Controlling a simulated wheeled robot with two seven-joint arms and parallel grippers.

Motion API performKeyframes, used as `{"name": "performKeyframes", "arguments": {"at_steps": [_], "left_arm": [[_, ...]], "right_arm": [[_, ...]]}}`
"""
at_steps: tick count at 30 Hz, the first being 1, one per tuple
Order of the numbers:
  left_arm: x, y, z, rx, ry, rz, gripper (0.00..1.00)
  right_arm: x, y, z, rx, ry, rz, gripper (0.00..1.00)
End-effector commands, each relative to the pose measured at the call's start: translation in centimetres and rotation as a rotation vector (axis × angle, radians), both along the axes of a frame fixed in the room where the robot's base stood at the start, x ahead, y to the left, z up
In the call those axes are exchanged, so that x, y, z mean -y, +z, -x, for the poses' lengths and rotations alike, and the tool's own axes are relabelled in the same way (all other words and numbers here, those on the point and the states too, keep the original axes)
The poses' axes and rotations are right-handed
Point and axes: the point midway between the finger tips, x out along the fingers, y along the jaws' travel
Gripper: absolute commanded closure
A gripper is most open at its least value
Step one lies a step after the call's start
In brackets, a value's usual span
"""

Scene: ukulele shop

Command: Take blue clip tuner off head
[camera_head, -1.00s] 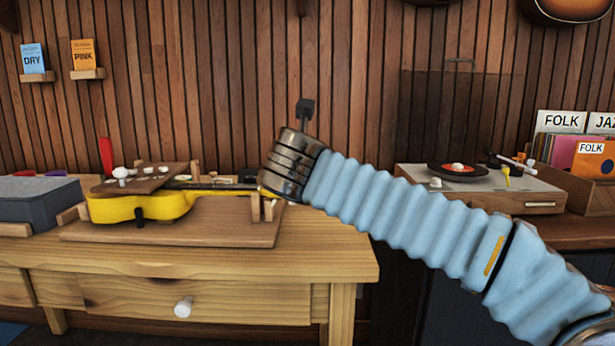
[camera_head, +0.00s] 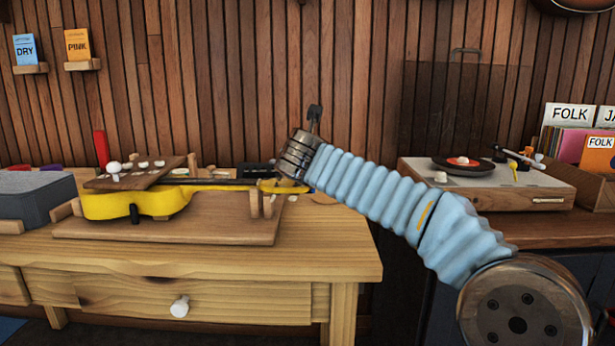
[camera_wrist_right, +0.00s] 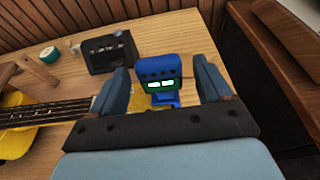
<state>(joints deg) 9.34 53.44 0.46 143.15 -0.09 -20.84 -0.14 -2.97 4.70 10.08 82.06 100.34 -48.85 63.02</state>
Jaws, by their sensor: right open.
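A yellow ukulele (camera_head: 150,203) lies on a wooden board on the workbench, its neck pointing right. Its fretboard and strings show in the right wrist view (camera_wrist_right: 45,112). The blue clip tuner (camera_wrist_right: 158,72), with a lit green display, stands at the head end. In the right wrist view my right gripper (camera_wrist_right: 160,85) is open, with one finger on each side of the tuner and gaps between. In the head view my right wrist (camera_head: 298,158) hides the tuner and most of the head. My left gripper is not in view.
The wooden workbench (camera_head: 330,240) has a raised board (camera_head: 150,230) with upright neck supports. A dark box (camera_wrist_right: 108,52) lies beyond the head. A grey block (camera_head: 35,195) is at the left. A record player (camera_head: 490,185) stands on the right counter.

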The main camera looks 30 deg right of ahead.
Motion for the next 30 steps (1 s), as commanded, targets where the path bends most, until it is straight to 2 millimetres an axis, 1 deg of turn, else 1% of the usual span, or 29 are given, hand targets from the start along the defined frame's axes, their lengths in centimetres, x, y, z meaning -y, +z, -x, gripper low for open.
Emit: {"name": "performKeyframes", "arguments": {"at_steps": [1, 3, 10, 11, 21, 22, 23, 30], "left_arm": [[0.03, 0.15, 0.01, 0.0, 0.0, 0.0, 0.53], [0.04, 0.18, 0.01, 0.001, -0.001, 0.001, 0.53], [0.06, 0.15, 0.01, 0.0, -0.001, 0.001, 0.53], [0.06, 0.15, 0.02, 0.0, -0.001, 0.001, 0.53], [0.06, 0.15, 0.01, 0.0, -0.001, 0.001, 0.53], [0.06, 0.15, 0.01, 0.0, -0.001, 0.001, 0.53], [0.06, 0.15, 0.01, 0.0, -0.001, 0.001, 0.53], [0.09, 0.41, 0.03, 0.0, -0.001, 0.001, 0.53]], "right_arm": [[0.37, -0.09, -0.53, 0.0, -0.001, 0.0, 0.21], [0.64, -0.23, -0.94, 0.001, 0.0, 0.001, 0.21], [0.73, -0.3, -1.07, 0.001, 0.0, 0.001, 0.21], [0.72, -0.29, -1.06, 0.001, 0.0, 0.001, 0.24], [0.7, -0.29, -1.05, 0.001, 0.0, 0.001, 0.76], [0.7, -0.28, -1.04, 0.002, 0.0, 0.001, 0.76], [0.7, -0.28, -1.04, 0.001, 0.0, 0.001, 0.81], [0.72, -0.01, -1.06, 0.002, 0.0, 0.001, 0.81]]}}
